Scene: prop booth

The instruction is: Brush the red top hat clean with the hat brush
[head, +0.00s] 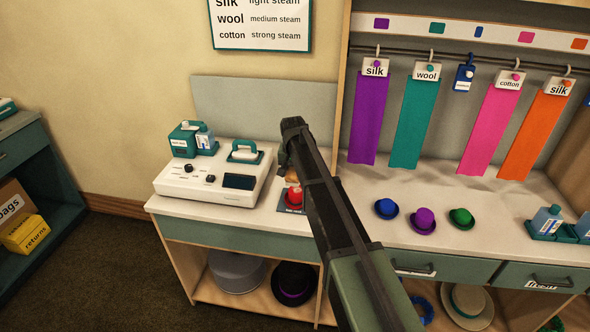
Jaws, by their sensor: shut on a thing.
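The small red top hat (294,196) sits on a dark mat (285,209) on the counter, left of my arm. My gripper (288,166) is just above the hat, pointing down and partly hidden by my own arm. It is shut on a small tan thing, which looks like the hat brush (291,178), right over the hat. I cannot tell whether brush and hat touch.
Blue (386,209), purple (424,220) and green (461,218) hats lie to the right. Fabric strips hang from a rail (455,59) above. Bottles (547,221) stand far right.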

